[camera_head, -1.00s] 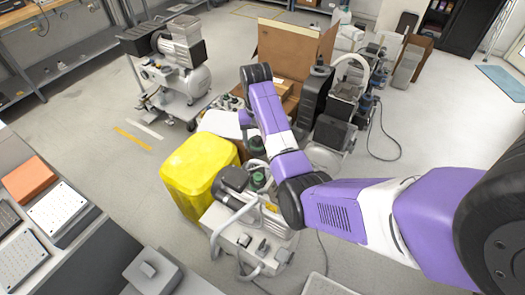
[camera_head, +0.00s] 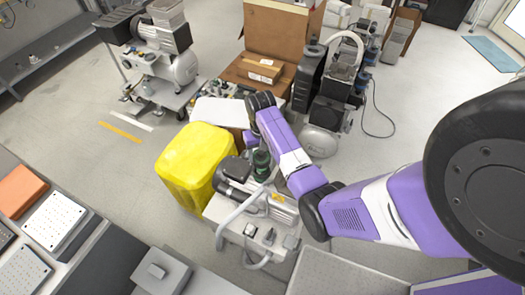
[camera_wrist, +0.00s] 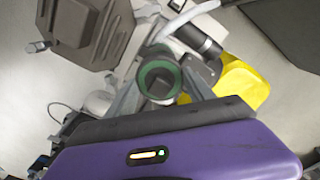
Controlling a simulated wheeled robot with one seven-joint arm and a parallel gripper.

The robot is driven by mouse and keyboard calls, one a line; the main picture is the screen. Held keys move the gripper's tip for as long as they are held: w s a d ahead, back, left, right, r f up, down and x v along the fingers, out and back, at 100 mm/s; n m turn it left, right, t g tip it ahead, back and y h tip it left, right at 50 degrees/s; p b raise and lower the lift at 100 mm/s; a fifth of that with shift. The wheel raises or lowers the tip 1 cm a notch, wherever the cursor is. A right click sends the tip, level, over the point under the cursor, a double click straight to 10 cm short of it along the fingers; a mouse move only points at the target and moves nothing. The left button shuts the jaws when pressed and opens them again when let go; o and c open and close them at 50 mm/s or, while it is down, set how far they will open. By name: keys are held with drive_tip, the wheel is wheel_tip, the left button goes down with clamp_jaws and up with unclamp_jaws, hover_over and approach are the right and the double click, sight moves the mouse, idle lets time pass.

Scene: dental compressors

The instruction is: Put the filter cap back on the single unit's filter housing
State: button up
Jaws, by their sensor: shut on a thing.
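My gripper (camera_wrist: 160,96) is shut on the filter cap (camera_wrist: 160,66), a round piece with a green rim and a dark middle, held between the two grey fingers in the wrist view. In the head view my gripper is mostly hidden by my arm. The single unit (camera_head: 272,208), a grey compressor with a dark motor, stands beside the yellow bin. A dark green cylindrical shape (camera_head: 261,165) shows over it, just below my wrist. I cannot tell where the cap ends and the filter housing begins, or whether they touch.
The yellow bin (camera_head: 192,160) stands close to the unit's left; it also shows in the wrist view (camera_wrist: 243,84). Cardboard boxes (camera_head: 276,32) and other compressors (camera_head: 335,110) stand behind. A hose (camera_head: 238,215) loops at the unit's front. Open floor (camera_head: 420,100) lies to the right.

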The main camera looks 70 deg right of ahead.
drive_tip(key=shift+f+b, duration=2.15)
drive_tip(key=shift+f, duration=0.1)
drive_tip(key=shift+f+b, duration=0.4)
drive_tip(key=shift+f, duration=0.45)
drive_tip(key=shift+p, duration=0.55)
drive_tip(key=shift+f+p, duration=0.15)
drive_tip(key=shift+p, duration=0.2)
idle(0.4)
drive_tip(key=o, duration=1.5)
drive_tip(key=shift+o, duration=0.2)
drive_tip(key=shift+o, duration=1.4)
